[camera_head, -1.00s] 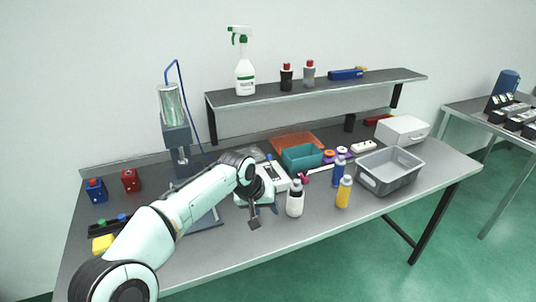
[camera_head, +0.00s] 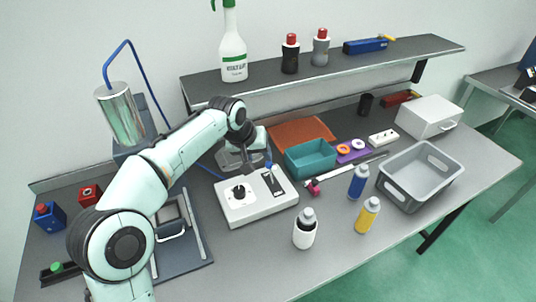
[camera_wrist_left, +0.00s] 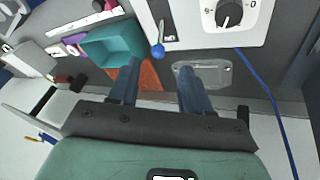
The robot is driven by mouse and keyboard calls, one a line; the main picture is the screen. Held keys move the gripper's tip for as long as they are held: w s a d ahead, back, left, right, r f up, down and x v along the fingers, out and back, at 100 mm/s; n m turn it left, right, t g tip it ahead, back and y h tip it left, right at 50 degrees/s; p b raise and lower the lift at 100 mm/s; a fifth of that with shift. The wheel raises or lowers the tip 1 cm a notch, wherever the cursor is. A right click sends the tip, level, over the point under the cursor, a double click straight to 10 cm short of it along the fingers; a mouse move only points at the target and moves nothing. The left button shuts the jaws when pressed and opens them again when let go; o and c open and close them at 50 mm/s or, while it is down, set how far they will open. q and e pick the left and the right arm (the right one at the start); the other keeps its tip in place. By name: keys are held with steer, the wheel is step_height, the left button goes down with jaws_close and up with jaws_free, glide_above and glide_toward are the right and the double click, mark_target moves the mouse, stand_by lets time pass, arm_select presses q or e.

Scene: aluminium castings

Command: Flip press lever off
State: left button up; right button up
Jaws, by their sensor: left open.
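A white control box (camera_head: 250,208) stands on the table with a black dial (camera_head: 238,192) and a dark slot panel. A small lever with a blue knob (camera_head: 268,166) stands on its far edge; the knob also shows in the left wrist view (camera_wrist_left: 157,51). My left gripper (camera_head: 257,160) is just behind the box, near the lever. In the left wrist view its two fingers (camera_wrist_left: 160,68) are apart with nothing between them, and the knob lies just beyond the tips. The press (camera_head: 122,118) stands at left, partly hidden by my arm. My right gripper is not visible.
A teal bin (camera_head: 310,168), orange sheet (camera_head: 300,130) and grey plate (camera_wrist_left: 218,66) lie near my gripper. A white bottle (camera_head: 304,238), blue bottle (camera_head: 358,182) and yellow bottle (camera_head: 368,215) stand to the right. A shelf (camera_head: 350,62) runs above the back. The front table middle is clear.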

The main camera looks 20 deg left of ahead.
mark_target(269, 167)
arm_select(q)
steer(key=x, duration=1.3)
steer(key=shift+w+a, duration=0.1)
steer(key=shift+w, duration=0.25)
jaws_close()
